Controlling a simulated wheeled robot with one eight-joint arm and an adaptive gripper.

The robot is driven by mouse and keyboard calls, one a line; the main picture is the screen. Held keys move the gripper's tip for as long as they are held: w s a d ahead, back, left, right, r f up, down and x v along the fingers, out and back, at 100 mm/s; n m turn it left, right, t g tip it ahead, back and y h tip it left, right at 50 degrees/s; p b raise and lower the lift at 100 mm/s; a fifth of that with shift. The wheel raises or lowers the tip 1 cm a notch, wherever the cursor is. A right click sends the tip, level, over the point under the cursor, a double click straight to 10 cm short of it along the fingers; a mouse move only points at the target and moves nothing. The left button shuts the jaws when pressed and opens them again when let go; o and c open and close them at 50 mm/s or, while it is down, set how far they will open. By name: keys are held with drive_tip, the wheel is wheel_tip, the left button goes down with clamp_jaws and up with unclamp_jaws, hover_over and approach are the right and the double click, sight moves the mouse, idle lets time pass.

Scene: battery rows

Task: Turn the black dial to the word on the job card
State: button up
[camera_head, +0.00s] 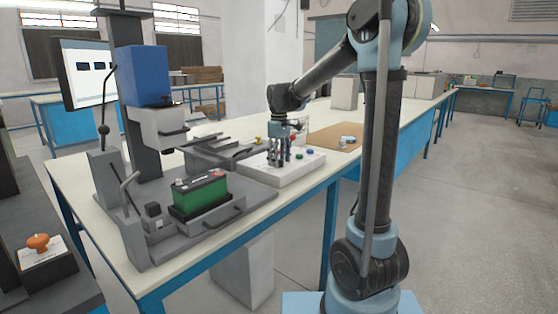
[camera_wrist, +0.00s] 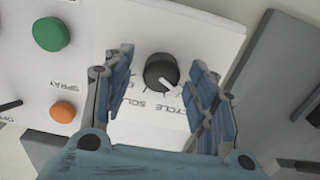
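The black dial (camera_wrist: 160,71) is on a white panel (camera_wrist: 205,22) in the wrist view. Its white pointer mark faces down and right in that view. Printed words lie below it; I read "CYCLE" and a partly hidden word starting "SOL". My gripper (camera_wrist: 160,62) is open, with one finger on each side of the dial and visible gaps to it. In the head view my gripper (camera_head: 286,150) points down over the white panel (camera_head: 282,178), and the dial is not clear there. I cannot make out a readable job card.
A green button (camera_wrist: 51,34) and an orange button (camera_wrist: 63,111) are on the panel, beside the word "SPRAY". In the head view a green battery (camera_head: 200,194) sits in a grey fixture left of the panel. A brown board (camera_head: 334,136) lies behind right.

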sight(279, 160)
drive_tip(key=shift+r, duration=0.1)
wheel_tip(279, 160, up, 12)
idle(0.7)
drive_tip(key=shift+f, duration=0.2)
drive_tip(key=s+d+f+m+t, duration=0.1)
drive_tip(key=s+d+f+m, duration=0.2)
drive_tip(key=s+d+f, duration=0.4)
drive_tip(key=s+d+f+m, duration=0.25)
drive_tip(key=s+d, duration=0.25)
drive_tip(key=s, duration=0.4)
drive_tip(key=s+d+f+m+t, duration=0.1)
drive_tip(key=s+d+f+m, duration=0.1)
drive_tip(key=s+d+f, duration=0.45)
drive_tip(key=s+d+f+m, duration=0.3)
drive_tip(key=s+f, duration=0.5)
drive_tip(key=s, duration=0.1)
drive_tip(key=shift+s+f, duration=0.15)
drive_tip(key=shift+f, duration=0.05)
